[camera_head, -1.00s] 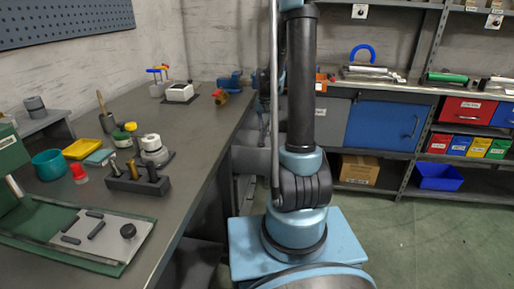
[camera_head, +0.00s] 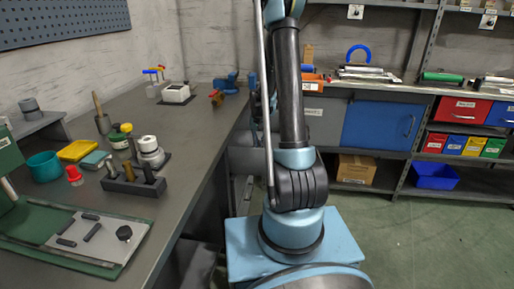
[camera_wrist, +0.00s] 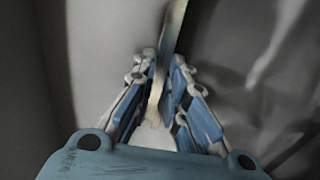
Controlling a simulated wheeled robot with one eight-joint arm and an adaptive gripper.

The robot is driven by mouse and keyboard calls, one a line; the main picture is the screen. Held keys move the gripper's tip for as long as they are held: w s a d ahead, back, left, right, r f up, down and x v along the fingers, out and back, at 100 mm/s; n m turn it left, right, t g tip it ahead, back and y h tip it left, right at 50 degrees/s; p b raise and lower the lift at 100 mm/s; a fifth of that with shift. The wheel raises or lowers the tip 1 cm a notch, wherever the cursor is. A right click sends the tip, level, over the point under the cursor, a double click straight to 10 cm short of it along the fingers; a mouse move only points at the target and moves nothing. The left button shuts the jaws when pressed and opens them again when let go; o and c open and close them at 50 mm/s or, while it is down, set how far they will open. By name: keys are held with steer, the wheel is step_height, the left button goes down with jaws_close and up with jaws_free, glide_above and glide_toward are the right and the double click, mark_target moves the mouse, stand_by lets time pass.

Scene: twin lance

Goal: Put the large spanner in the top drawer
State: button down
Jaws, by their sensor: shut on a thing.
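In the wrist view my gripper (camera_wrist: 164,82) is shut on a long, thin metal thing, which I take to be the large spanner (camera_wrist: 176,24). Its shaft runs up out of the picture and its lower end lies between the fingers. Only part of it shows, and it is blurred. In the head view my arm rises out of the top of the picture, so neither gripper nor spanner can be made out there. Under the back bench are a grey front (camera_head: 326,123) and a blue front (camera_head: 376,126). Which front is the top drawer I cannot tell.
The left workbench (camera_head: 190,133) carries a black tool block (camera_head: 133,184), a teal bowl (camera_head: 45,166) and a yellow tray (camera_head: 78,150). Red bins (camera_head: 461,109) and an open blue bin (camera_head: 434,176) sit on the right shelving. The floor (camera_head: 420,240) at right is clear.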

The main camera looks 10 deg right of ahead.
steer(key=shift+w+a+f, duration=0.2)
steer(key=shift+w+f, duration=0.35)
steer(key=shift+w, duration=0.1)
steer(key=c, duration=1.6)
jaws_free()
steer(key=shift+f, duration=0.1)
